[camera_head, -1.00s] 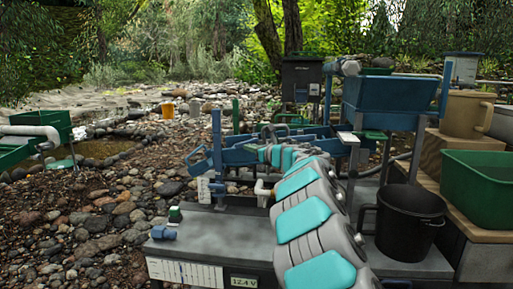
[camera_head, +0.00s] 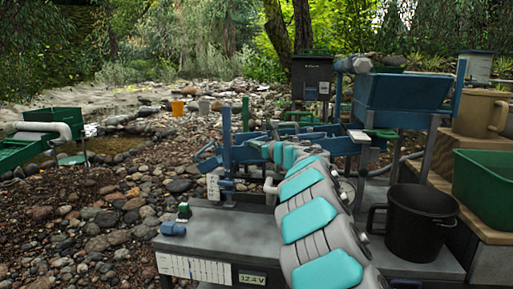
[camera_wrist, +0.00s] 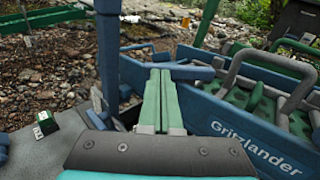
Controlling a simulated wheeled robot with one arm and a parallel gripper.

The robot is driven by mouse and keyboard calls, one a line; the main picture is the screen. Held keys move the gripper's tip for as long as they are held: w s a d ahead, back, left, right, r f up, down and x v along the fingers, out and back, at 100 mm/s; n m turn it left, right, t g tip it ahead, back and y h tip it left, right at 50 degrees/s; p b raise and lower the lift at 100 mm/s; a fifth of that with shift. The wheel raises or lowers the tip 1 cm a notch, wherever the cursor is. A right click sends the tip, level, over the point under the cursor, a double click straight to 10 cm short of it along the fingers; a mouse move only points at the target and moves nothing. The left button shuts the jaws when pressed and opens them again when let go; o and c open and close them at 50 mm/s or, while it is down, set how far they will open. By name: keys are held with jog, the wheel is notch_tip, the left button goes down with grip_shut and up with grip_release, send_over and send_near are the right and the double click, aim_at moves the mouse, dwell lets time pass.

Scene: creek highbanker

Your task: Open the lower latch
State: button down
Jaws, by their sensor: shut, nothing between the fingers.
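The blue sluice (camera_wrist: 225,120), lettered "Gritzlander", runs along the right of the wrist view; it also shows behind my arm in the head view (camera_head: 325,146). My gripper (camera_wrist: 160,76) has green fingers pressed together and empty, beside the sluice's near end. A blue bar (camera_wrist: 192,72) lies just beyond and right of the fingertips; I cannot tell whether they touch. A blue lever piece (camera_wrist: 97,103) is left of the fingers, by a blue post (camera_wrist: 109,50). I cannot tell which part is the lower latch. In the head view the fingers are not clear.
Grey hoops (camera_wrist: 262,72) stand over green matting in the sluice. A grey bench (camera_head: 225,222) with a blue fitting (camera_head: 173,229) and a green switch (camera_head: 184,211) is in front. A black bucket (camera_head: 416,225) and a green tub (camera_head: 482,182) stand right. Stony ground lies left.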

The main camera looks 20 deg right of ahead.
aim_at(247, 144)
jog(key=shift+a+f+h+b, duration=0.2)
jog(key=shift+h+b, duration=0.2)
jog(key=shift+b, duration=0.15)
jog(key=m+h, duration=0.2)
jog(key=h, duration=0.1)
jog(key=w+a+m+h, duration=0.1)
jog(key=m+h, duration=0.1)
jog(key=h, duration=0.1)
jog(key=w+a+m+g+h, duration=0.1)
jog(key=m+h, duration=0.1)
jog(key=h, duration=0.1)
jog(key=shift+w+m+h+p, duration=0.2)
jog(key=shift+m+h+p, duration=0.1)
jog(key=shift+p, duration=0.05)
jog(key=shift+w, duration=0.1)
jog(key=shift+a+f, duration=0.1)
